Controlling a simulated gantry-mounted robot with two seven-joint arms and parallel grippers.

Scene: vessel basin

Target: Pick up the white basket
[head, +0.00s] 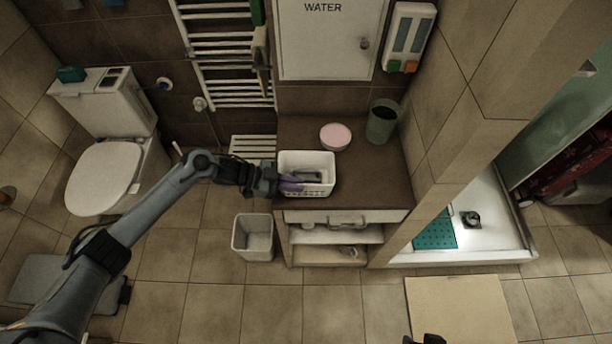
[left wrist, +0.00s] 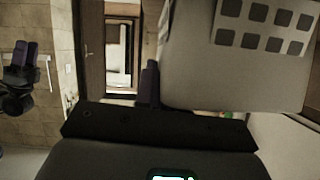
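The white basket (head: 318,160) stands on the brown counter in the head view, with a small dark item inside. My left gripper (head: 290,184) is at the basket's left wall, with a purple finger over the rim. In the left wrist view, the basket (left wrist: 235,75) is large at the right with rows of holes. One finger of my left gripper (left wrist: 149,84) lies close against its wall, near the middle of the palm; the other is hidden by the basket. The gripper looks shut on the wall. My right gripper (left wrist: 28,56) shows small in the left wrist view, apart from the basket.
A pink-topped round dish (head: 336,136) and a grey-green cup (head: 382,121) stand behind the basket on the counter (head: 378,175). A white bin (head: 253,237) is on the floor at front left. A towel rack (head: 222,50) is behind my left arm.

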